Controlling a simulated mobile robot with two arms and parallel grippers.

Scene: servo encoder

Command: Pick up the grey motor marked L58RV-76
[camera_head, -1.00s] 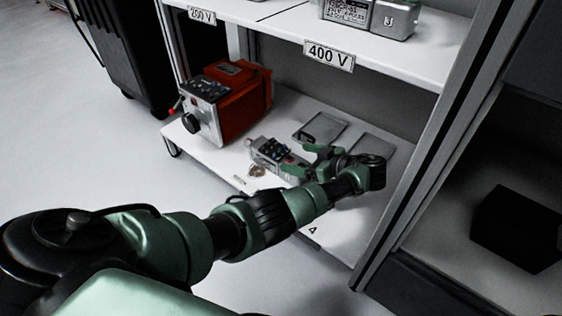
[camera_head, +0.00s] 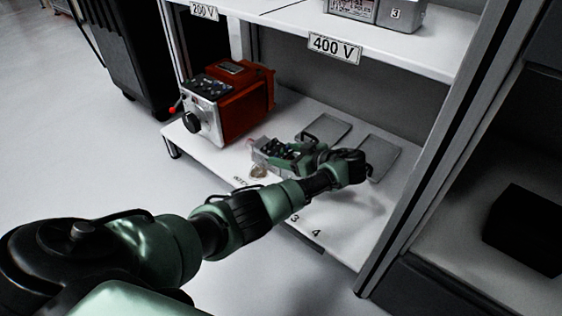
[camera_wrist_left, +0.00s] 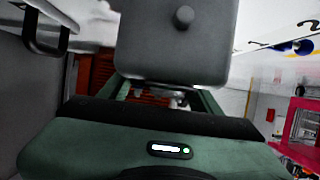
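A small grey unit (camera_head: 263,158) with dark knobs or terminals on top sits on the lower white shelf, right of the orange-red box. No marking L58RV-76 is legible on it. My left gripper (camera_head: 294,152) is at its right side, reaching over it and hiding part of it. My right gripper is out of view.
An orange-red box (camera_head: 232,100) with a grey control face stands left on the lower shelf (camera_head: 350,235). Two flat grey plates (camera_head: 326,129) lie behind my gripper. The upper shelf (camera_head: 285,18), labelled 400 V, overhangs. A cabinet post (camera_head: 440,150) bounds the right side.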

